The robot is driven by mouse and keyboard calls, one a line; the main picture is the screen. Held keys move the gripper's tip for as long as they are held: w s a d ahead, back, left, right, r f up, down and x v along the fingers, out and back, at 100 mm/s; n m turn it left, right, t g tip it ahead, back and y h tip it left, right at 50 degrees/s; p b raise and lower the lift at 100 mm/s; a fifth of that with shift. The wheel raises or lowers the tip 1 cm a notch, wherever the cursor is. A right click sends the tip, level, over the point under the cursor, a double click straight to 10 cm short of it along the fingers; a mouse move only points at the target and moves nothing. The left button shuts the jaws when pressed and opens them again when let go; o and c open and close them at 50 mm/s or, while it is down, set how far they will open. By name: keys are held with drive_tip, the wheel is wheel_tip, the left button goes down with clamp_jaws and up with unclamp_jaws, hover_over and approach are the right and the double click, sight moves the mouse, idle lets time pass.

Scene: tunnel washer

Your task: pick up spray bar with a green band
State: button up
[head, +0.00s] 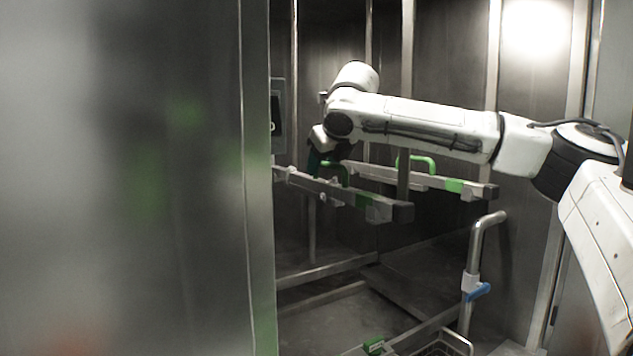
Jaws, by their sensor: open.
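Two grey spray bars carry green bands. The nearer spray bar (335,189) runs from behind the steel panel toward the lower right, with a green band near its dark end and a green handle on top. The farther spray bar (408,178) lies behind it, with a green band near its right end and a green handle. My gripper (318,160) is open at the end of my white arm, low beside the nearer bar's green handle. Its fingers are dark and small here, and I cannot tell whether they touch the handle.
A vertical post (407,90) stands by the bars. A bent pipe (477,250) with a blue lever (479,292) stands at lower right, near a wire basket (445,345). The floor below the bars looks mostly open.

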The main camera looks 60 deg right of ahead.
drive_tip(key=shift+w+d+f, duration=0.25)
drive_tip(key=shift+f, duration=0.15)
clamp_jaws()
drive_tip(key=shift+r, duration=0.1)
idle(0.4)
